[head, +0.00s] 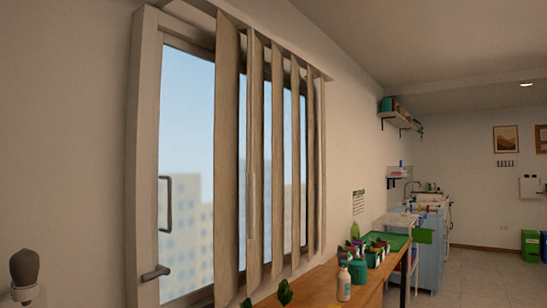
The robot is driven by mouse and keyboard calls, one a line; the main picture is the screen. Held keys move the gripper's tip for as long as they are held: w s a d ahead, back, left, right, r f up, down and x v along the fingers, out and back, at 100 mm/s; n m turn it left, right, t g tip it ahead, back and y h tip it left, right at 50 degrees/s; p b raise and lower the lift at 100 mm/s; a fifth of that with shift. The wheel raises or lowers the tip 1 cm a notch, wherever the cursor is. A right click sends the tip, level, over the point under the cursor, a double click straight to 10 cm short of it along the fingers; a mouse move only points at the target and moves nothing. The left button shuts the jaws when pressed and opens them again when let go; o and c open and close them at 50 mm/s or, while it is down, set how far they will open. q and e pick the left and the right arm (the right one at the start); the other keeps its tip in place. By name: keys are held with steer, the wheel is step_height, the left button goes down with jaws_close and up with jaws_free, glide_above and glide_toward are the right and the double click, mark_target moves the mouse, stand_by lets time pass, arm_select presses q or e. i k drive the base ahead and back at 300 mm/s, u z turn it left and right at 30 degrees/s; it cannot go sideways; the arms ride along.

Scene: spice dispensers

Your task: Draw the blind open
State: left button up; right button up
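The blind (277,150) has several beige vertical slats hanging from a rail along the top of the window. The slats are turned partly edge-on, with gaps of glass between them. They cover the middle and right of the window (187,130); its left part is bare and shows sky and buildings. A thin pale rod (250,205) hangs among the slats, possibly the blind's wand. Neither of my grippers is in view.
The window frame has a grey pull handle (164,203) and a lever (155,272). Open floor (480,275) lies at the right.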

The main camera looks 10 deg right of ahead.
mark_target(226, 201)
steer(key=z, duration=1.55)
steer(key=i, duration=0.65)
steer(key=u, duration=2.2)
